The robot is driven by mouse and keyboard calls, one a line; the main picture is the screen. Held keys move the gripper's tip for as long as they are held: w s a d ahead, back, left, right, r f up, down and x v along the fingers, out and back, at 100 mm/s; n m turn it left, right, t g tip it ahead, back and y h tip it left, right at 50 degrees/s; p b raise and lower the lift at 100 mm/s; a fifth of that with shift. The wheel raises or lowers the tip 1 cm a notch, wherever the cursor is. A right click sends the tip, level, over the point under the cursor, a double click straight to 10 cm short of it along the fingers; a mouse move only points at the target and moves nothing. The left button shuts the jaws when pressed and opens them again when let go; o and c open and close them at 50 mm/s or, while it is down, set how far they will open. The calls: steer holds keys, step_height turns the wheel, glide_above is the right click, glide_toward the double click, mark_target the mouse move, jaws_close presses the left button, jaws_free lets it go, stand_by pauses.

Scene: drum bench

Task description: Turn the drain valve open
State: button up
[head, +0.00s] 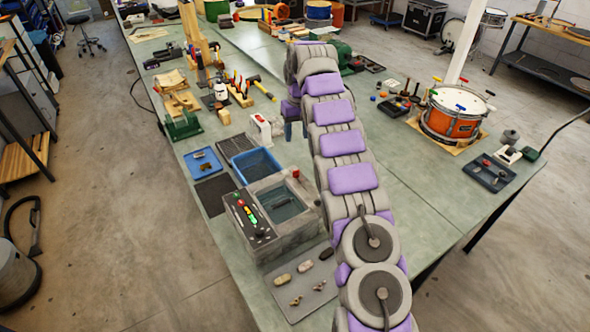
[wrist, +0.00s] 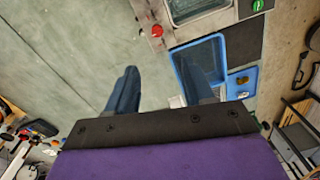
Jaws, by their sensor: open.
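A grey bench-top tank (head: 283,238) with a control panel of coloured buttons stands on the near part of the bench. A small red knob (head: 296,173), which looks like the drain valve handle, sits at its far right corner. The red knob also shows in the wrist view (wrist: 157,31), beside the tank's edge (wrist: 172,22). My gripper (wrist: 158,65) is open and empty, its two blue fingers apart over the bench. The knob appears beyond the fingertips, roughly between them in the picture.
A blue tray (head: 256,165) and a dark mesh mat (head: 238,144) lie near the tank. A white and red bottle-like item (head: 261,129) stands close by. A grey mat (head: 303,290) with small fittings lies in front.

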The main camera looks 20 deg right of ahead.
step_height(320, 180, down, 3)
steer(key=b, duration=0.2)
glide_above(297, 170)
steer(key=d, duration=0.1)
step_height(297, 170, down, 7)
steer(key=shift+d, duration=0.1)
steer(key=f, duration=0.1)
steer(key=a+f, duration=0.1)
steer(key=f, duration=0.1)
steer(key=a+f+b, duration=0.1)
steer(key=f, duration=0.1)
steer(key=shift+a, duration=0.15)
steer(key=shift+f, duration=0.35)
steer(key=shift+d+f, duration=0.3)
steer(key=shift+d, duration=0.45)
steer(key=shift+a, duration=0.55)
steer(key=c, duration=0.5)
steer(key=shift+d, duration=0.25)
jaws_close()
